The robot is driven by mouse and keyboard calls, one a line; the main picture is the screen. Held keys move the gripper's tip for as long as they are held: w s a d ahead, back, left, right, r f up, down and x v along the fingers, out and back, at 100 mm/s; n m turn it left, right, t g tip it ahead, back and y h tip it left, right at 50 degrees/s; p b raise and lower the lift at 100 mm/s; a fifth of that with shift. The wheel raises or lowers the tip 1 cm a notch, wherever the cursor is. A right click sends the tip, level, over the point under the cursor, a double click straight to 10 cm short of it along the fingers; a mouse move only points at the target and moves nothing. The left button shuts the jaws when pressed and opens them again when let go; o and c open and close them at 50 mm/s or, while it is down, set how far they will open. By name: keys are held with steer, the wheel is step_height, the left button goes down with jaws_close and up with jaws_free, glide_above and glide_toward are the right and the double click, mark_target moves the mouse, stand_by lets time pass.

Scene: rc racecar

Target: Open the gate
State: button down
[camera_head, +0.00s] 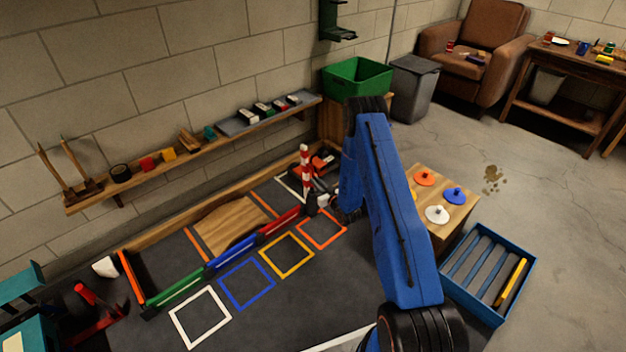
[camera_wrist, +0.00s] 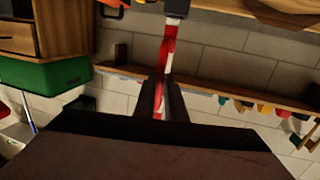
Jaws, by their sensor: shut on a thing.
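The gate bar is a red and white striped pole (camera_head: 305,160) in the head view, standing nearly upright near the wall side of the dark track mat. In the wrist view, which is upside down, the striped bar (camera_wrist: 168,50) runs from a dark mount (camera_wrist: 176,8) at the top edge down between my fingers. My gripper (camera_wrist: 163,98) is shut on the bar, one dark finger on each side. In the head view my gripper (camera_head: 322,200) is beside the pole's lower part, partly hidden by my blue arm. The bar's foot is unclear there.
Red, blue and green barriers (camera_head: 222,260) cross the mat beside a wooden ramp (camera_head: 232,225). Coloured square outlines (camera_head: 246,285) lie in front. A wall shelf (camera_head: 200,150) runs behind. A green bin (camera_head: 357,80), peg board (camera_head: 455,232) and blue crate (camera_head: 490,275) stand around my arm.

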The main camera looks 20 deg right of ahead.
steer(key=shift+s+d+f+t, duration=0.2)
steer(key=shift+s+f+t, duration=0.15)
steer(key=shift+s, duration=0.15)
steer(key=c, duration=1.8)
jaws_free()
steer(key=shift+r, duration=0.1)
steer(key=s+d, duration=0.1)
steer(key=s, duration=0.4)
steer(key=s+d, duration=0.1)
steer(key=s, duration=0.5)
steer(key=s+d, duration=0.1)
steer(key=s, duration=0.5)
steer(key=shift+d+r, duration=0.1)
steer(key=shift+d, duration=0.1)
